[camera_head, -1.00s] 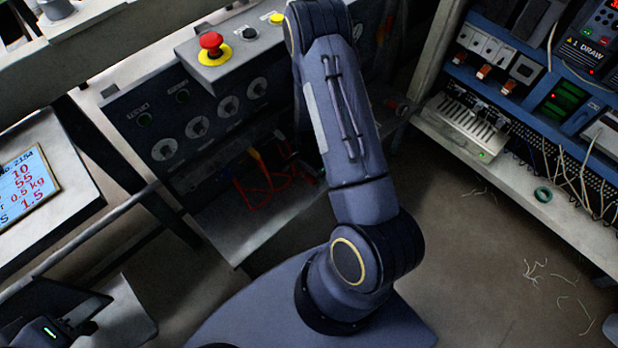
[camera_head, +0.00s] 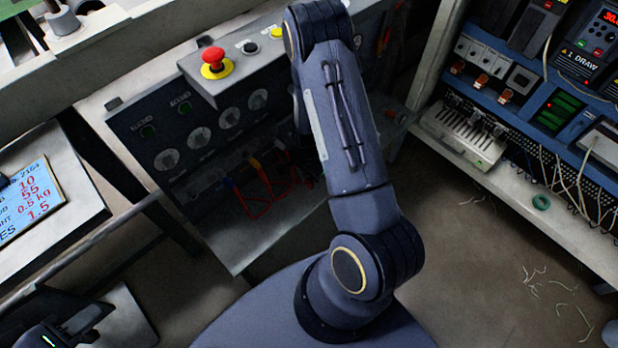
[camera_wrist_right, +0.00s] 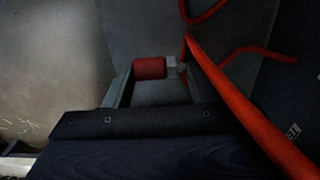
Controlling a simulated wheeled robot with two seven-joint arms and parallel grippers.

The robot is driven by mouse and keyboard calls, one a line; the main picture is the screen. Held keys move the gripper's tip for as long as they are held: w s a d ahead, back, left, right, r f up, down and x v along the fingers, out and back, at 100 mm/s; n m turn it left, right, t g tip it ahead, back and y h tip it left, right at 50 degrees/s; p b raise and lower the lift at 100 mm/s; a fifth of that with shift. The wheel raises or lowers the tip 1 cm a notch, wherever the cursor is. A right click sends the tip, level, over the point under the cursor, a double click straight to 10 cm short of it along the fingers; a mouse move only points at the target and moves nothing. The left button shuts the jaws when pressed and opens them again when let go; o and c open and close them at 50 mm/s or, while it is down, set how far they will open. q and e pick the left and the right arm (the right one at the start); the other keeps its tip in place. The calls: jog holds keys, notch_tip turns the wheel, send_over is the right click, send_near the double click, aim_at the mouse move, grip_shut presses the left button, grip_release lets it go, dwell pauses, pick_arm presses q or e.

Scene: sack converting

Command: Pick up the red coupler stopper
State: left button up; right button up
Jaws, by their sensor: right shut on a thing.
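The red coupler stopper (camera_wrist_right: 149,68) is a short red cylinder with a small grey end piece at its right in the right wrist view. It lies between the two fingers of my right gripper (camera_wrist_right: 153,75), which is shut on it. In the head view my right arm hides most of that gripper and the stopper cannot be made out. My left gripper (camera_head: 80,322) is at the bottom left corner of the head view, partly cut off; its jaw state is unclear.
A red hose (camera_wrist_right: 236,95) runs close along the right side of my right gripper. A control panel (camera_head: 190,135) with dials stands behind the metal shelf, below a red emergency button (camera_head: 212,58). An electrical rack (camera_head: 540,110) stands at right. A green ring (camera_head: 541,202) lies on its ledge.

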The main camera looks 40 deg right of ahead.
jog(key=s+d+r+p, duration=0.1)
jog(key=s+r+p, duration=0.2)
jog(key=s+r, duration=0.7)
jog(key=shift+s+r, duration=0.25)
jog(key=shift+s, duration=1.75)
jog(key=shift+s, duration=0.1)
